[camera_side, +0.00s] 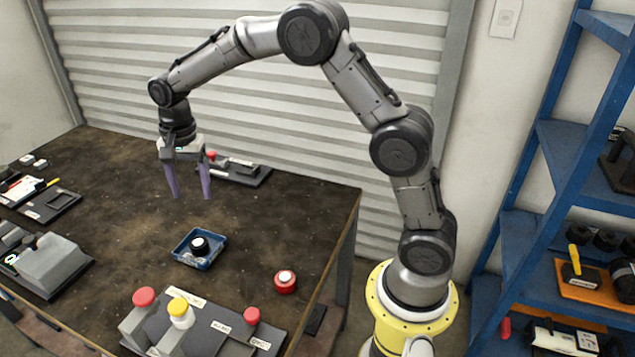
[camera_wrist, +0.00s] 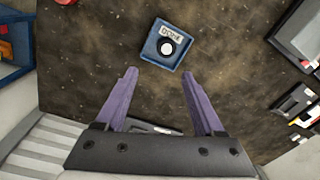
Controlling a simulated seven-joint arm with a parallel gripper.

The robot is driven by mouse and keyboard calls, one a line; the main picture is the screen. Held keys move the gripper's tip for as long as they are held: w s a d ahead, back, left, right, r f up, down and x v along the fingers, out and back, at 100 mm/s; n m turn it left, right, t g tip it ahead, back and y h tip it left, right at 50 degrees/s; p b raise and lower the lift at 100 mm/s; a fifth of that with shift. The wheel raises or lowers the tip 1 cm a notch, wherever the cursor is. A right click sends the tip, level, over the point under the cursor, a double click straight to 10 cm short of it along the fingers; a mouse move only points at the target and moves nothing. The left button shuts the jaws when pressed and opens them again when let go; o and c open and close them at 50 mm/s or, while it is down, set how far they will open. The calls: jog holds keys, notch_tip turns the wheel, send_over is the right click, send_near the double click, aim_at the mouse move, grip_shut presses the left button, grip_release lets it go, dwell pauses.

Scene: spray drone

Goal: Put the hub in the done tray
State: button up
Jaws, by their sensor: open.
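The done tray (camera_side: 186,259) is a small square blue tray in the middle of the table; in the wrist view (camera_wrist: 150,50) its label reads DONE. A black round piece with a white top, which looks like the hub (camera_side: 200,246), sits inside the tray; it also shows in the wrist view (camera_wrist: 167,47). My gripper (camera_side: 191,196) has purple fingers spread apart with nothing between them. It hangs above the table, behind the tray in the side view and clear of it. In the wrist view the fingertips (camera_wrist: 159,73) point toward the tray.
A red round piece with a white top (camera_side: 285,281) stands right of the tray. A grey fixture with red and yellow knobs (camera_side: 180,318) is at the front. Another grey fixture (camera_side: 50,265) is at the left. Bare table surrounds the tray.

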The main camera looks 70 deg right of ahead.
jog(key=s+r+n+t, duration=0.1)
jog(key=s+r+n, duration=0.3)
jog(key=s+r, duration=0.3)
jog(key=s+r+n+t, duration=0.25)
jog(key=s+r, duration=0.25)
jog(key=s, duration=0.5)
jog(key=s+f+n+t, duration=0.1)
jog(key=s+n, duration=0.6)
jog(key=s, duration=0.7)
jog(key=shift+s+f, duration=0.4)
jog(key=shift+f, duration=0.25)
jog(key=shift+t, duration=0.25)
